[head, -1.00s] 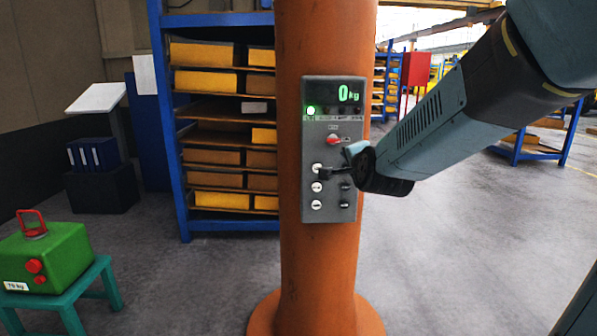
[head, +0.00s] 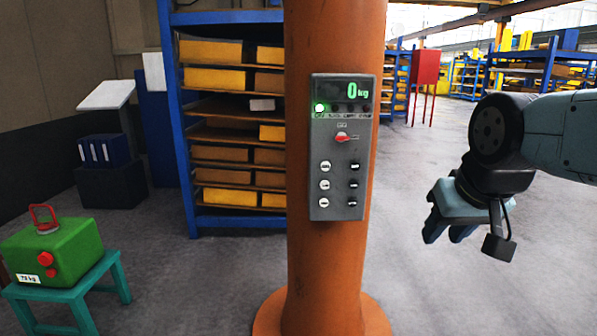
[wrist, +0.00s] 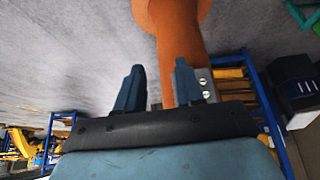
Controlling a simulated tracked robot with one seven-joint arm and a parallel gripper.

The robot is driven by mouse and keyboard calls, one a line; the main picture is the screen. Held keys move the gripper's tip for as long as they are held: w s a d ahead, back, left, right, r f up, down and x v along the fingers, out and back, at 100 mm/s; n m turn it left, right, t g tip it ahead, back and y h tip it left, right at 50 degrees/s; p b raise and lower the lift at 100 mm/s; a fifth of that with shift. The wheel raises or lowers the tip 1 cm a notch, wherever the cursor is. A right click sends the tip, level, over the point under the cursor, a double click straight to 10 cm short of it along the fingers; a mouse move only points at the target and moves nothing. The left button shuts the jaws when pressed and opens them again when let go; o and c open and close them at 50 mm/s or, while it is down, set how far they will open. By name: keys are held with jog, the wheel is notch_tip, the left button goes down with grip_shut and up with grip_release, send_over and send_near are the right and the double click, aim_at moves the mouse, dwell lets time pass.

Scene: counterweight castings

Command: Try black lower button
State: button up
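A grey control panel (head: 341,118) is fixed to the orange column. Its display (head: 350,90) reads 0 kg, and a green lamp (head: 319,108) is lit at its left. Below a red selector (head: 342,137) are a left column of white buttons and a right column of black ones. The black lower button (head: 352,203) is at the bottom right, uncovered. My gripper (head: 444,236) hangs to the right of the panel, clear of it, pointing down. In the wrist view its two fingers (wrist: 158,85) are apart with nothing between them. Part of the panel shows beside the right finger.
The orange column (head: 328,265) stands on a round base. A green 75 kg casting (head: 75,250) with a red handle sits on a teal stool (head: 115,277) at left. Blue shelving (head: 176,130) with yellow bins stands behind. The floor to the right is clear.

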jog(key=shift+s, duration=0.1)
grip_shut()
dwell(0.3)
dwell(1.4)
